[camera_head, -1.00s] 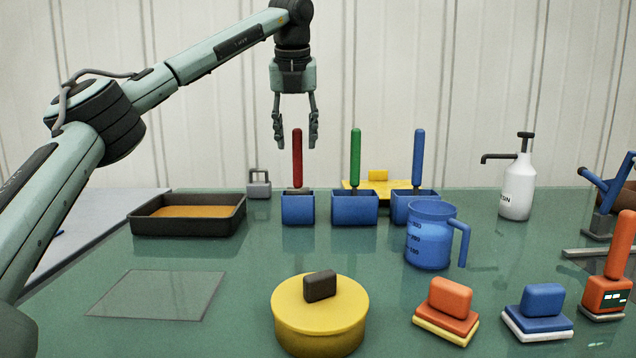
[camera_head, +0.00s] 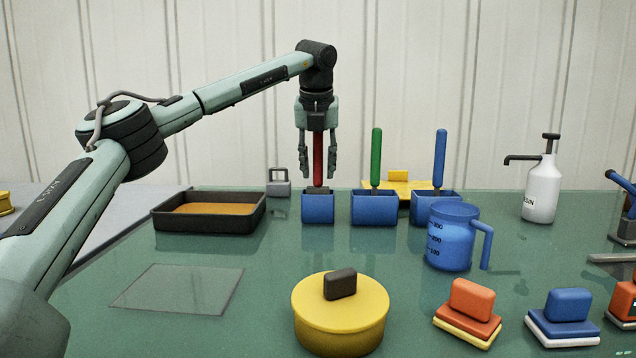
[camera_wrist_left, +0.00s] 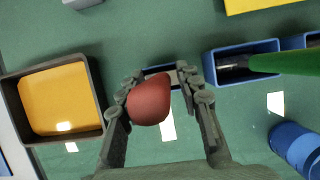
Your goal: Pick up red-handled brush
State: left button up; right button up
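The red-handled brush (camera_head: 318,160) stands upright in a small blue holder (camera_head: 318,208) on the green table. My left gripper (camera_head: 318,172) points straight down over it, with one finger on each side of the red handle. The fingers are apart and open. In the left wrist view the handle's rounded red end (camera_wrist_left: 150,101) sits between the fingertips (camera_wrist_left: 162,95), nearer the left finger. The holder is partly hidden there behind the handle and fingers. My right gripper is not in view.
A green-handled brush (camera_head: 376,158) and a blue-handled brush (camera_head: 440,158) stand in holders close to the right. A dark tray (camera_head: 165,221) with orange contents lies left. A blue jug (camera_head: 450,245) and a yellow lidded pot (camera_head: 340,325) stand nearer.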

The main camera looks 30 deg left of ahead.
pick_arm(q)
grip_shut()
jog(key=shift+r, duration=0.1)
